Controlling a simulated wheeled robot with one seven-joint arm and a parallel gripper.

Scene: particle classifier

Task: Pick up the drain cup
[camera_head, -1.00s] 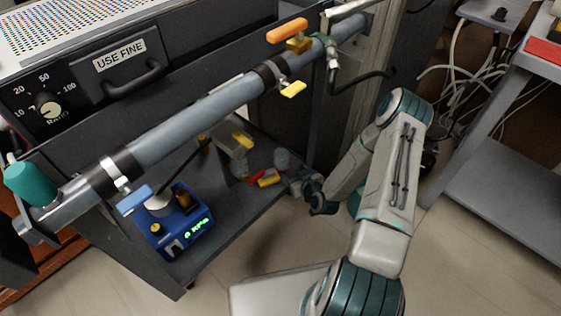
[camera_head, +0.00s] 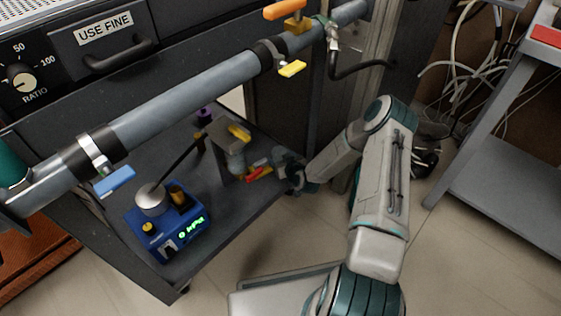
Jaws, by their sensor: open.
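My gripper (camera_head: 281,174) is at the right end of the dark lower shelf, reaching in from the right. It is small and dark in this view, and its jaws are open. A small grey cup-like thing (camera_head: 283,155) shows right at the gripper's far side, mostly covered by it. I take it for the drain cup, but I cannot be sure. I cannot tell whether it is between the fingers or just beyond them.
Red and yellow pieces (camera_head: 257,174) lie on the shelf (camera_head: 238,212) just left of the gripper. A grey block with a yellow handle (camera_head: 238,131) is farther left. A blue device (camera_head: 165,222) stands near the front. A grey pipe (camera_head: 195,98) with valves runs above.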

